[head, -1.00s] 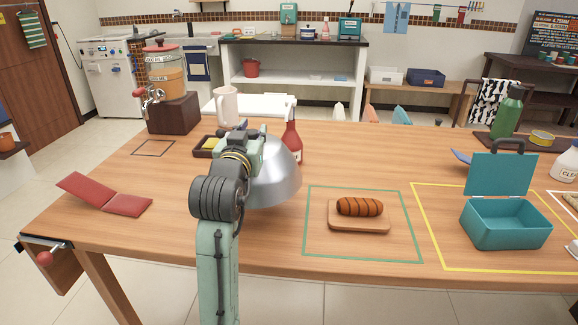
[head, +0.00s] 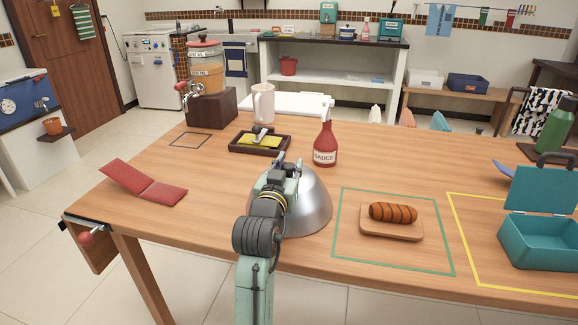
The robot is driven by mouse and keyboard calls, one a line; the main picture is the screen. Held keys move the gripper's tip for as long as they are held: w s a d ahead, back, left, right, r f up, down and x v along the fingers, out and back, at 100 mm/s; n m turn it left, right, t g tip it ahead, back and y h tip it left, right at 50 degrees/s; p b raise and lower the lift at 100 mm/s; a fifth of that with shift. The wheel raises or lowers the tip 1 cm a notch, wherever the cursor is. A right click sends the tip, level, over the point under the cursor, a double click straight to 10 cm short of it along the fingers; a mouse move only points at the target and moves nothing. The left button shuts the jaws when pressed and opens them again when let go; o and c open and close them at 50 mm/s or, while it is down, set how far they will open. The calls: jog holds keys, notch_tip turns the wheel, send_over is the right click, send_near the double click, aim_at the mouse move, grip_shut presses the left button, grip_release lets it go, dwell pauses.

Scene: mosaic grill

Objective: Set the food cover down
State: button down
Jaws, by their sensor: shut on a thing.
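The food cover (head: 312,207) is a shiny silver dome, left of the green-outlined square on the wooden table. My gripper (head: 287,172) is at the top of the dome and shut on it, though my arm hides the fingertips and the handle. The dome's rim is at or close above the tabletop; I cannot tell whether it touches. Its left part is hidden behind my arm.
A red sauce bottle (head: 325,146) stands just behind the dome, and a dark tray (head: 237,149) is behind left. The teal lunch box (head: 541,242) is open at right. Table between red folder (head: 143,184) and dome is clear.

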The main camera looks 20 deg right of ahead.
jog(key=c, duration=1.3)
grip_release()
jog(key=b+v, duration=0.1)
jog(key=v, duration=0.8)
jog(key=shift+s+a+b, duration=0.1)
jog(key=shift+a+b, duration=0.05)
jog(key=shift+b, duration=0.2)
jog(key=p, duration=0.2)
jog(key=shift+s+a+r+p, duration=0.1)
jog(key=shift+s+r+p, duration=0.05)
jog(key=shift+r+p, duration=0.25)
jog(key=shift+s+a+f+p, duration=0.15)
jog(key=shift+s+a+p, duration=0.25)
jog(key=shift+p, duration=0.5)
jog(key=shift+s+a+f+p, duration=0.2)
jog(key=shift+s+p, duration=0.35)
jog(key=shift+p, duration=0.35)
